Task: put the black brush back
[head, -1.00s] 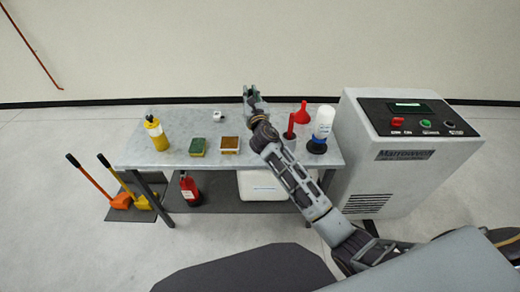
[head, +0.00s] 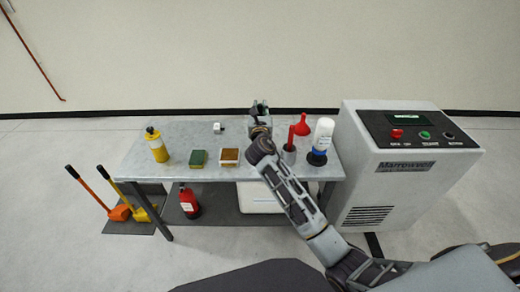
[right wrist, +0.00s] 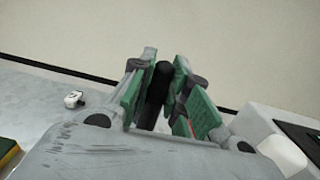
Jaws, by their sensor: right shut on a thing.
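My right gripper (head: 259,106) is over the back part of the grey table (head: 185,128). In the right wrist view its green-padded fingers (right wrist: 160,85) are shut on the black brush (right wrist: 156,92), seen as a dark upright handle between them. The rest of the brush is hidden by the gripper. In the head view the brush cannot be told apart from the dark gripper. My left gripper is not in view.
A yellow bottle (head: 157,147), a green sponge (head: 198,158), a brown-topped box (head: 229,157) and a small white item (head: 218,127) stand left of my arm. A grey machine (head: 385,190) borders the table.

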